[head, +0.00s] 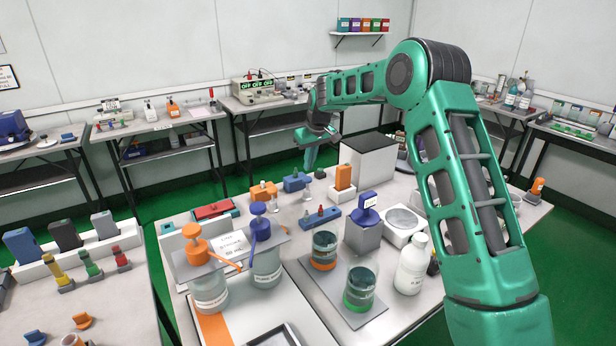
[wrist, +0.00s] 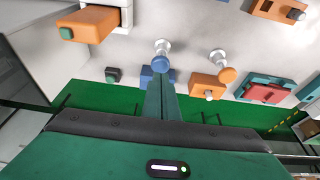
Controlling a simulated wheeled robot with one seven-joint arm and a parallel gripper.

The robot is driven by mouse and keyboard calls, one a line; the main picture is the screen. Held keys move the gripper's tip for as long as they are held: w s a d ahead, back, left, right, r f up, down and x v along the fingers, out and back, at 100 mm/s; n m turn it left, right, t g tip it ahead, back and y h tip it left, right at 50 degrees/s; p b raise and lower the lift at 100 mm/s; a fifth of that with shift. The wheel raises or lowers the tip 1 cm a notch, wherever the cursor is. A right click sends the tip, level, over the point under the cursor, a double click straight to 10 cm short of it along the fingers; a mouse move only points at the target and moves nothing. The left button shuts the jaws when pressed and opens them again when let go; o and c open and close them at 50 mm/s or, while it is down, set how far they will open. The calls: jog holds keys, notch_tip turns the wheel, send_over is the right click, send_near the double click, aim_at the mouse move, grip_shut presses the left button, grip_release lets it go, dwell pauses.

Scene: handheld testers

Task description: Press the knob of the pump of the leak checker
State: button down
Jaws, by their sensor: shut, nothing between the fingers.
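My gripper (head: 309,168) points down at the far side of the middle table, its fingers together and empty. In the wrist view the shut fingertips (wrist: 161,80) overlap a blue handheld tester (wrist: 149,77), hiding part of it; I cannot tell whether they touch. The tester also shows in the head view (head: 297,183). A blue round knob (wrist: 162,63) on a pale stem stands by it, just beyond the fingertips. An orange tester (wrist: 208,85) with a similar orange knob (wrist: 228,75) is to the right. I cannot tell which tester is the leak checker.
A tall orange block (head: 343,178) and a pale box (head: 368,162) stand right of my gripper in the head view. A red and teal case (head: 213,210) lies left. Pump bottles (head: 265,260) and beakers (head: 324,250) crowd the table's front.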

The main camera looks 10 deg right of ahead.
jog(key=v, duration=0.7)
dwell(0.5)
